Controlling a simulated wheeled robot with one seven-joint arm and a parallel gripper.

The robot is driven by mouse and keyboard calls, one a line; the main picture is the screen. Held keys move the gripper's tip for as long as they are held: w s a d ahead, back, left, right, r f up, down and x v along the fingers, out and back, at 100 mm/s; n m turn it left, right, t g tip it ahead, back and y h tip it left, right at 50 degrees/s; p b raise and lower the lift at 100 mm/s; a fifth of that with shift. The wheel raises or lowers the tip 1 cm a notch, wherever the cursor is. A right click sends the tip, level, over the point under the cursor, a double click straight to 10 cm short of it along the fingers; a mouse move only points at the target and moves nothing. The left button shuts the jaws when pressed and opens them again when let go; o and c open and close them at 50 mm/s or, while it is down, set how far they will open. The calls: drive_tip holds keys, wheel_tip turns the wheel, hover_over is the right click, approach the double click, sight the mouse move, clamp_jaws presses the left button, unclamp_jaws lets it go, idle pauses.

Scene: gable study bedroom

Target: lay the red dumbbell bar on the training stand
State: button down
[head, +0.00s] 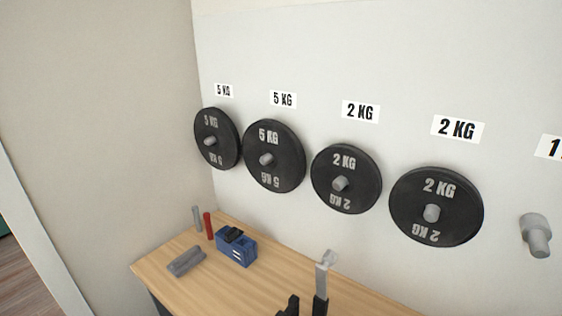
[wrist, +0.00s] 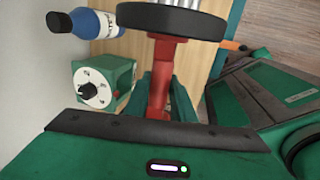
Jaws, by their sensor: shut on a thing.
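In the wrist view the red dumbbell bar (wrist: 160,85) runs down the middle, with a black weight plate (wrist: 172,20) at its far end. My gripper (wrist: 164,95) is shut on the red bar, with its teal fingers on both sides. The bar's near end is hidden behind the green gripper body. My gripper and the held bar cannot be made out in the head view. I cannot clearly identify the training stand in either view.
In the head view, a wooden worktop (head: 165,254) holds a blue box (head: 236,247), grey cylinders (head: 186,262), a red upright cylinder (head: 208,226) and a wrench (head: 321,280). Black plates (head: 346,180) hang above. The wrist view shows a blue bottle (wrist: 72,24) and a green dial box (wrist: 104,84).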

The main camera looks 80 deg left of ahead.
drive_tip(key=shift+f, duration=0.1)
idle(0.6)
drive_tip(key=shift+f, duration=5.35)
drive_tip(key=c, duration=1.4)
unclamp_jaws()
drive_tip(key=shift+c, duration=0.2)
